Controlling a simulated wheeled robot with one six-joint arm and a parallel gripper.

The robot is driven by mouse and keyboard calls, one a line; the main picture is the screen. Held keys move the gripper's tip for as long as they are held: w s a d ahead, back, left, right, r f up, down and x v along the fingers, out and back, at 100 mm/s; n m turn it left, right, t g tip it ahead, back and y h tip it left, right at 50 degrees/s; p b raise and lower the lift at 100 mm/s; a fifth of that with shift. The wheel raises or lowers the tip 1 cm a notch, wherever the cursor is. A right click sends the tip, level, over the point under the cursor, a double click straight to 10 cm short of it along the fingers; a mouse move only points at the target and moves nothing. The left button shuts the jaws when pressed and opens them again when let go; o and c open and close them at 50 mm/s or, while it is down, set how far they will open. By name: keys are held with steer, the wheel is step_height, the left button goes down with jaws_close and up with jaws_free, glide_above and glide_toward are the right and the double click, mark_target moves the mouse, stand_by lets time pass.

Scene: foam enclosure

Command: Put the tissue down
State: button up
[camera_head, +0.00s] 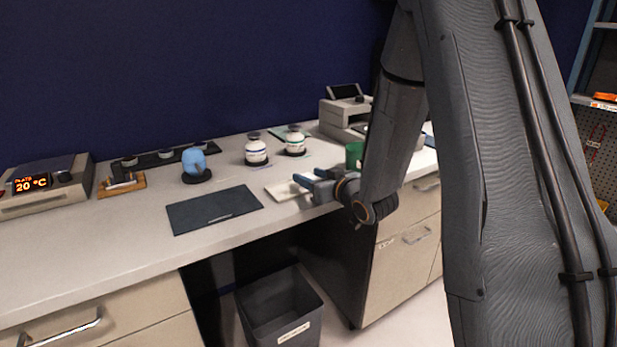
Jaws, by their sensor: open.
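A flat white piece (283,191), which looks like the tissue, lies on the counter just right of the dark mat. The fingers are open. They overlap the white piece's right end in this view, and I cannot tell whether they touch it. My wrist and arm hide the counter behind and to the right.
A dark mat (213,208) lies left of the gripper on the counter (90,240). Behind stand a blue object (194,161) on a black base and two white round vessels (256,152) (295,143). A green cup (354,154) is near my wrist. A grey bin (280,308) stands below.

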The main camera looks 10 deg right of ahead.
steer(key=v, duration=1)
steer(key=shift+s+b, duration=0.35)
steer(key=shift+b, duration=0.05)
steer(key=shift+d, duration=0.1)
